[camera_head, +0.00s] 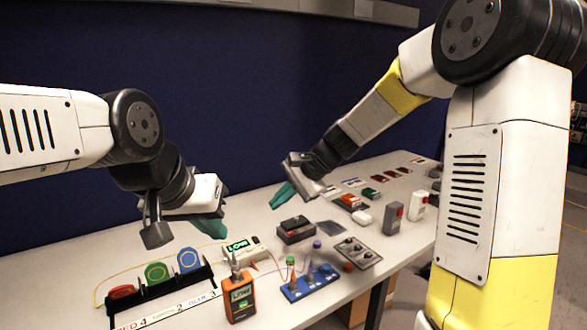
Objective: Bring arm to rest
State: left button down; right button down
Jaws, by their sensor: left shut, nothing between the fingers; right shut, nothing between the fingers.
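My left gripper (211,228) has teal fingers pointing down, shut and empty. It hangs above the back left of the table, beyond the rack of coloured discs. My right gripper (281,197) also has teal fingers, shut and empty. It is held above the back middle of the table, pointing down and left, apart from the objects below. My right arm comes in from the upper right and crosses the picture. My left arm enters from the left edge, raised over the table.
The white table (240,310) holds a disc rack (160,300), an orange meter (239,298), a blue block with coloured pegs (310,283), a black box (295,229), a grey knob panel (350,252) and grey switch boxes (393,218). A dark blue wall (250,90) stands behind.

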jog(key=s+d+r+n+t+h, duration=0.1)
jog(key=s+d+r+n+h, duration=0.1)
jog(key=s+d, duration=0.7)
jog(key=s+d+r+n+t+h, duration=0.2)
jog(key=s+d+r+n, duration=0.3)
jog(key=s+d, duration=0.5)
jog(key=s+n+h, duration=0.1)
jog(key=s, duration=0.2)
jog(key=shift+s+n+h, duration=0.3)
jog(key=shift+d, duration=0.1)
